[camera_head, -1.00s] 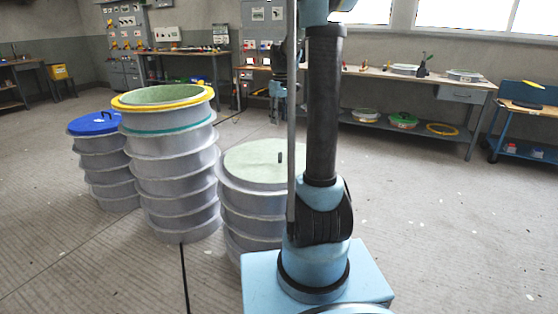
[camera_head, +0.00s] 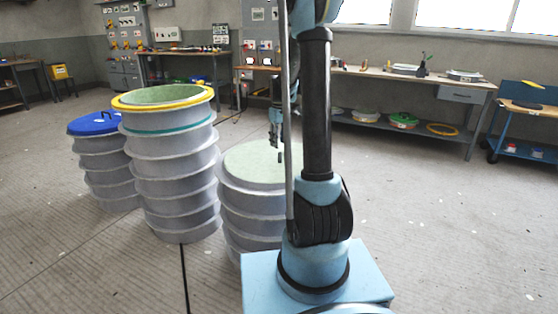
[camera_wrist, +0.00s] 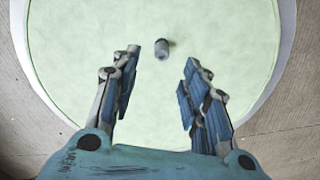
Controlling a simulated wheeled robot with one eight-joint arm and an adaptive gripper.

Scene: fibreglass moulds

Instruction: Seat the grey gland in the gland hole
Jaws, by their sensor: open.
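The grey gland (camera_wrist: 161,48) is a small grey cylinder on the pale green top (camera_wrist: 75,60) of a ribbed mould in the wrist view. It shows as a small dark shape in the head view (camera_head: 281,157). I cannot tell whether it stands in a hole; no empty gland hole shows. My gripper (camera_wrist: 160,62) is open and empty, its blue-padded fingers on either side of the view, with the gland near the line between the fingertips. In the head view my gripper (camera_head: 276,138) hangs above this mould top, partly hidden by my arm.
A taller ribbed mould (camera_head: 172,160) with a yellow rim stands to the left. A shorter one with a blue lid (camera_head: 94,123) stands farther left. A long bench (camera_head: 400,78) and a blue trolley (camera_head: 520,105) are at the back right. Floor on the right is clear.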

